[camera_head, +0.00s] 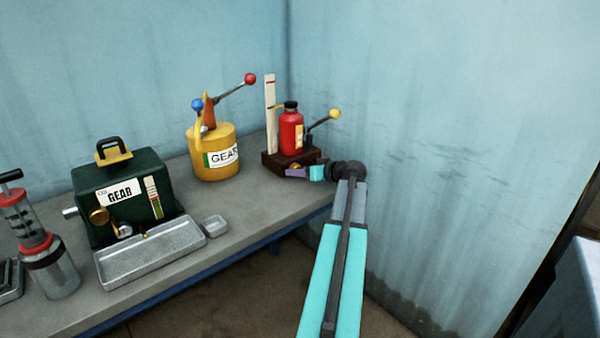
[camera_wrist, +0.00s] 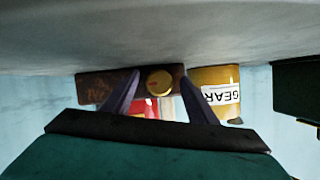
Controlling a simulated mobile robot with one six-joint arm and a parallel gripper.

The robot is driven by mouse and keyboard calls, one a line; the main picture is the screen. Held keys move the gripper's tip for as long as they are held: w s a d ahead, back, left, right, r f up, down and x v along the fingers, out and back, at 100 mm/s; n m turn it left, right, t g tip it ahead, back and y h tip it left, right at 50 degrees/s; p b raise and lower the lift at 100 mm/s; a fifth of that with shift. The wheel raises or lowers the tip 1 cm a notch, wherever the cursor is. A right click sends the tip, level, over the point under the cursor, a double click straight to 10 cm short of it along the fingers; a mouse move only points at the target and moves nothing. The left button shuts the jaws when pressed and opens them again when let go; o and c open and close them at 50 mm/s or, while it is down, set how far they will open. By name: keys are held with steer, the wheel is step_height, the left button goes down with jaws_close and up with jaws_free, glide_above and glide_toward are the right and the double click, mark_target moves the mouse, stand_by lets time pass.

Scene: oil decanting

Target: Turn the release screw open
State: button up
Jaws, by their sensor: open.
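The release screw shows as a round brass knob (camera_wrist: 160,82) on the face of a dark brown base block (camera_wrist: 95,88) in the wrist view, which looks upside down. In the head view the base (camera_head: 270,158) carries a red bottle-shaped body (camera_head: 291,133) with a black cap and a yellow-balled lever. A small brass spot, likely the screw (camera_head: 295,166), shows just above my gripper (camera_head: 297,173). My gripper is open, and its two purple fingers (camera_wrist: 160,77) stand on either side of the knob in the wrist view. I cannot tell whether they touch it.
A yellow GEAR can (camera_head: 215,160) with levers stands left of the base. A white gauge strip (camera_head: 270,105) stands behind it. A green GEAR box (camera_head: 125,205), a metal tray (camera_head: 150,255) and a glass pump (camera_head: 50,270) lie further left. Blue walls close in behind and right.

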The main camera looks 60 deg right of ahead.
steer(key=v, duration=1.3)
steer(key=shift+s+a+b, duration=0.1)
steer(key=shift+s+b, duration=0.2)
steer(key=shift+b, duration=0.1)
